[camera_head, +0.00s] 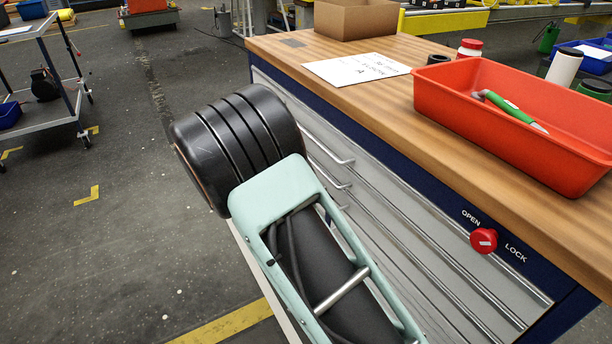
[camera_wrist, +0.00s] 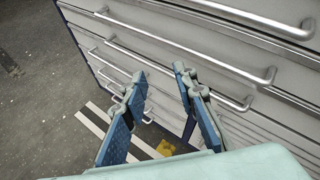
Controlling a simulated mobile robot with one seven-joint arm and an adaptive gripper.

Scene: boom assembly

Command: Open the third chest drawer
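The chest (camera_head: 410,235) has a blue frame and light grey drawer fronts, which look flush in the head view. Silver bar handles (camera_head: 328,152) run along the fronts; my arm covers part of the lower ones. In the wrist view, several drawer handles (camera_wrist: 205,57) cross the picture diagonally. I cannot tell for sure which one is the third. My gripper (camera_wrist: 159,73) is open, with blue finger pads apart. Its fingertips are at the chest front near a handle bar, with no visible grip on it. In the head view my arm hides the gripper.
A red lock knob (camera_head: 484,240) sits between OPEN and LOCK; its setting is unclear. On the wooden top (camera_head: 400,115) are a red tray (camera_head: 515,140), a paper sheet (camera_head: 357,69) and a cardboard box (camera_head: 355,18). The floor (camera_head: 110,230) left of the chest is mostly clear; a cart (camera_head: 45,130) stands farther left.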

